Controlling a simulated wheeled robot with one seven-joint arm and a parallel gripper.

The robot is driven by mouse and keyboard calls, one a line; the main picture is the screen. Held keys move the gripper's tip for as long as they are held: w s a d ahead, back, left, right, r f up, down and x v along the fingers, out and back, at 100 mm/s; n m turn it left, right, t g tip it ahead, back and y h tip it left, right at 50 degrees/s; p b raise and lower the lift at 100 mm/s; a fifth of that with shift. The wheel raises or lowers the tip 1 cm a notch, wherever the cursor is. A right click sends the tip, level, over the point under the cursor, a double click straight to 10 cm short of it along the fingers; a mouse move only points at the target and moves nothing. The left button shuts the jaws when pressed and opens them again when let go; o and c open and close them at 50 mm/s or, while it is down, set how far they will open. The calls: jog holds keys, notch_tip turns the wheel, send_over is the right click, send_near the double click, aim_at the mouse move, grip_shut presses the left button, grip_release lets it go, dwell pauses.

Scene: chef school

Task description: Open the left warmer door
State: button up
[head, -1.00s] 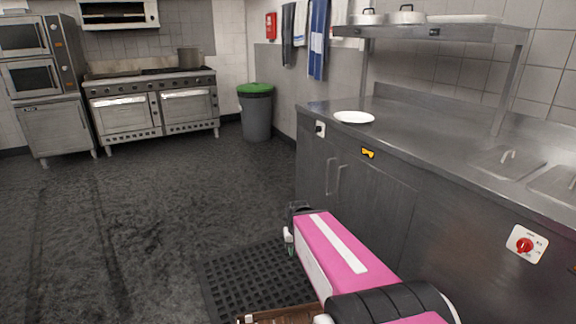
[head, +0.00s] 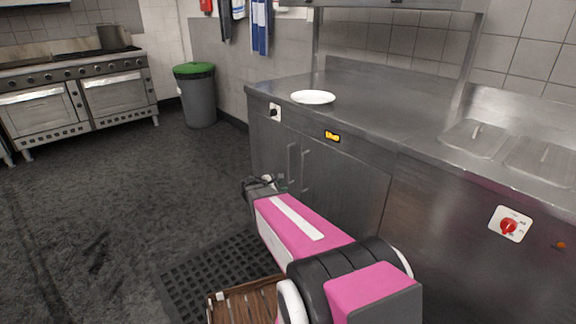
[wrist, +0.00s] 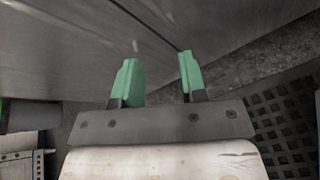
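The warmer is a steel cabinet under the counter, with two shut doors side by side. The left warmer door (head: 268,146) is narrow in this view and has an upright bar handle (head: 292,163) near its right edge. The right door (head: 345,183) has a similar handle (head: 306,170) beside it. My gripper (head: 276,181) is low in front of the doors, partly hidden by my pink arm. In the wrist view its two green fingers (wrist: 158,72) are apart with nothing between them, facing a steel panel. I cannot tell if they touch it.
A white plate (head: 313,97) lies on the steel counter (head: 385,115). A black perforated mat (head: 205,276) lies on the floor by the cabinet. A bin with a green lid (head: 196,95) and ovens (head: 75,97) stand farther back. The floor at left is clear.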

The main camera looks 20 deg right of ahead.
jog(key=w+r+n+t+h, duration=0.2)
jog(key=w+n+t, duration=0.3)
jog(key=w+n, duration=0.3)
jog(key=x, duration=1)
jog(key=shift+w+d+h, duration=0.2)
jog(key=shift+w+h, duration=0.1)
jog(key=shift+w, duration=0.05)
jog(key=shift+r, duration=0.1)
grip_shut()
